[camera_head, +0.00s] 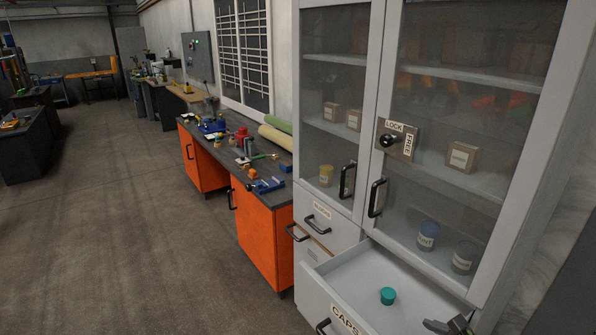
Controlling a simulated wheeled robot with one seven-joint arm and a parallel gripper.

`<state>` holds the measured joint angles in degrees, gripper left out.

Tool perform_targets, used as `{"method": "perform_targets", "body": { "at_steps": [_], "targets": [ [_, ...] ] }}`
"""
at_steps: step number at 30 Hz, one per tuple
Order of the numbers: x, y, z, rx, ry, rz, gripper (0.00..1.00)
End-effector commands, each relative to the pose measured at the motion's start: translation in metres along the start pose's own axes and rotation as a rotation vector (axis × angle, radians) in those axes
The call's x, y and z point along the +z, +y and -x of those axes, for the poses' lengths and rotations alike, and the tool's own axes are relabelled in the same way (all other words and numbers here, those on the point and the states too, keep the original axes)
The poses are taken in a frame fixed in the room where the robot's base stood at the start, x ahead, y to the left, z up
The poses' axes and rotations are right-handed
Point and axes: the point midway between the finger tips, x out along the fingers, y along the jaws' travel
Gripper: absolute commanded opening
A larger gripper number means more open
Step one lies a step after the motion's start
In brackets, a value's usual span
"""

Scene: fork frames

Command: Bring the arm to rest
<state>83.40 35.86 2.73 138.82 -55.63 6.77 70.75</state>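My gripper (449,325) shows only in part at the bottom right edge, dark grey, over the right side of an open drawer. Most of it and the rest of the arm are out of frame, so I cannot tell if its fingers are open or shut. A green cap (388,296) sits inside the open drawer (345,270), to the left of my gripper and apart from it. The drawer's front carries a label that reads "CAPS".
A grey cabinet (368,130) with shut glass doors stands above the drawer; jars and boxes are inside. A lock knob (390,141) is on its door. An orange workbench (265,235) with tools stands to the left. The floor (120,240) at left is clear.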

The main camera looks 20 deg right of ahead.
Motion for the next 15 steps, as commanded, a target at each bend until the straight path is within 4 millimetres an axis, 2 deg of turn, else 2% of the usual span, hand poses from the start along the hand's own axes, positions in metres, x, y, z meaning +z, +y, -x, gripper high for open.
{"method": "perform_targets", "body": {
  "at_steps": [5,9,11,12,15],
  "targets": [
    [0.032,0.035,-0.018,0.185,0.065,0.372,0.74],
    [0.059,0.071,-0.023,0.357,0.114,0.764,0.74],
    [0.073,0.090,-0.021,0.441,0.134,0.980,0.74],
    [0.083,0.104,-0.018,0.498,0.144,1.142,0.74],
    [0.105,0.138,0.000,0.618,0.160,1.553,0.74]
  ]
}}
